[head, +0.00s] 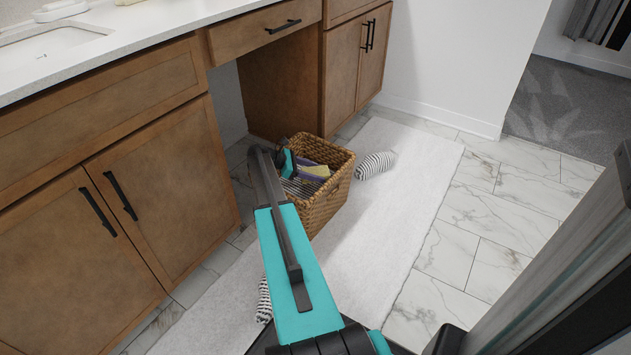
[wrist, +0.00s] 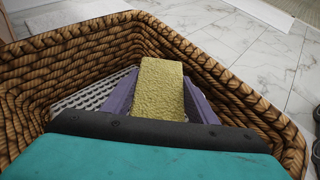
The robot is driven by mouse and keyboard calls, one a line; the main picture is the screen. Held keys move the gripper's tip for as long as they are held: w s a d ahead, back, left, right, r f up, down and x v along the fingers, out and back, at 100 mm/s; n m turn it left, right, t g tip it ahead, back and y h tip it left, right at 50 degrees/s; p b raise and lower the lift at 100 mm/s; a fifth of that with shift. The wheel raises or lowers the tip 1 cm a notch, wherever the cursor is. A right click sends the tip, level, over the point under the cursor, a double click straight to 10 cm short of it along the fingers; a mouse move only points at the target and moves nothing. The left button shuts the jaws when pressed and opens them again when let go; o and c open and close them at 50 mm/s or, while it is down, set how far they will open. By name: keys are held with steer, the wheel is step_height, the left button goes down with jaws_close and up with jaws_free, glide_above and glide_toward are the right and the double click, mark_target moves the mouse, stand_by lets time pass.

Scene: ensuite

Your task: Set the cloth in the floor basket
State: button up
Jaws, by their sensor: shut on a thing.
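The floor basket (head: 328,204) is a brown woven box standing on the white rug beside the vanity. In the wrist view its woven walls (wrist: 62,42) surround my gripper (wrist: 160,95). The two purple fingers are shut on the cloth (wrist: 161,88), a yellow, rough-textured block. In the head view the cloth (head: 317,171) and my gripper (head: 307,172) are inside the basket's opening, near rim height. I cannot tell whether the cloth touches anything beneath it. My teal wrist hides the near part of the basket in the wrist view.
A striped roll (head: 375,165) lies on the rug (head: 405,190) right of the basket, and another (head: 264,301) lies partly behind my arm. A grey-and-white ridged or striped surface (wrist: 90,93) shows inside the basket. Wooden cabinets (head: 165,190) stand left. Marble tiles (head: 480,240) are clear at right.

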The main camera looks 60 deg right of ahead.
mark_target(315, 186)
steer(key=shift+f+b, duration=0.95)
steer(key=shift+f, duration=1.35)
steer(key=o, duration=1)
steer(key=shift+f, duration=0.15)
steer(key=shift+w+a+r+p, duration=0.25)
steer(key=shift+w+r+p, duration=0.05)
steer(key=shift+r, duration=0.15)
steer(key=p+v, duration=0.2)
steer(key=v, duration=0.3)
steer(key=shift+r, duration=0.1)
steer(key=shift+w+a+r+p, duration=0.2)
steer(key=shift+w+a+p, duration=0.25)
steer(key=shift+w+a, duration=0.1)
